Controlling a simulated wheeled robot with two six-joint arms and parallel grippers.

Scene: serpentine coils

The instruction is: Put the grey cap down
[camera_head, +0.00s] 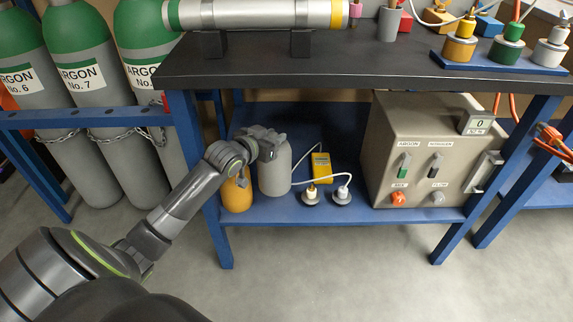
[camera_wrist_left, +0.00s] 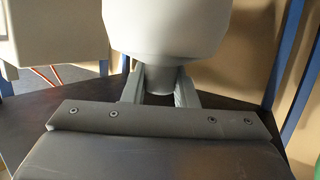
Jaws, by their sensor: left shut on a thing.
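The grey cap (camera_head: 274,172) is a domed grey body with a narrow neck, upright over the blue lower shelf (camera_head: 385,216). My left gripper (camera_head: 266,143) reaches in from the left and sits at its top. In the left wrist view, the grey cap (camera_wrist_left: 166,28) fills the upper middle, and the two fingers of my left gripper (camera_wrist_left: 159,84) close on its neck from both sides. I cannot tell whether its base touches the shelf. My right gripper is in neither view.
An orange domed body (camera_head: 236,194) stands close left of the grey cap. To the right are a yellow device (camera_head: 321,167), two plugs with white cables (camera_head: 341,195) and a large grey box (camera_head: 415,150). The dark bench top (camera_head: 340,66) overhangs the shelf. The shelf's front middle is clear.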

